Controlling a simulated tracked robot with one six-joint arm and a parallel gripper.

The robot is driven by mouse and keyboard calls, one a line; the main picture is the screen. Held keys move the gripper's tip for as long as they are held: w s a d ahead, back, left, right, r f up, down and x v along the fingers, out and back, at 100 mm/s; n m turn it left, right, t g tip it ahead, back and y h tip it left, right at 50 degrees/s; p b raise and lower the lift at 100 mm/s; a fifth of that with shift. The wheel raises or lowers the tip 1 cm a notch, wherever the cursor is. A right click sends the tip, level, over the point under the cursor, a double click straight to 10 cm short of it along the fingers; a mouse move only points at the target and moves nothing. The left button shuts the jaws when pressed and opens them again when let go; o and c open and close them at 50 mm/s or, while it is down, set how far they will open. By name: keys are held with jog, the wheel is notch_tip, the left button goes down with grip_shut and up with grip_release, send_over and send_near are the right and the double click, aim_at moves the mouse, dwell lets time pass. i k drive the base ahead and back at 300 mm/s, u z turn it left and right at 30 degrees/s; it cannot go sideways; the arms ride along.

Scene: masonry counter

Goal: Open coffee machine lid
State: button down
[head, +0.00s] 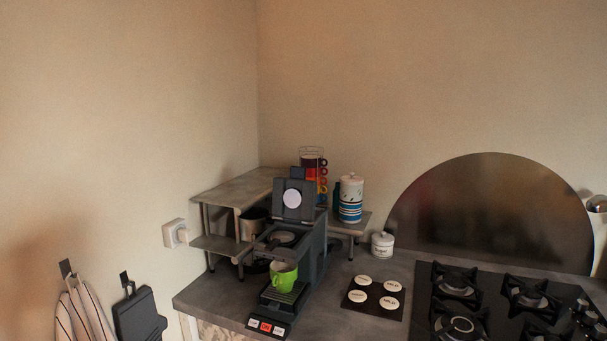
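The dark grey coffee machine (312,254) stands on the counter near its left front corner. Its lid (293,213) is raised and stands upright at the back of the machine, with a white round disc on the side facing me. The open top below the lid shows a round opening (284,239). A green mug (284,277) stands on the drip tray at the front. Buttons (266,327), one of them red, are on the machine's front edge. My gripper is not in the head view.
A grey shelf (225,197) with a metal pot (253,222) stands behind and left of the machine. Stacked coloured cups (313,170), a striped canister (350,198) and a white jar (383,245) are behind. A pod plate (375,296) and gas hob (490,309) lie to the right.

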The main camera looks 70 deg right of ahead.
aim_at(294, 197)
jog(key=u, duration=0.05)
jog(key=k, duration=1.9)
jog(key=z, duration=0.55)
jog(key=i, duration=1)
jog(key=z, duration=0.1)
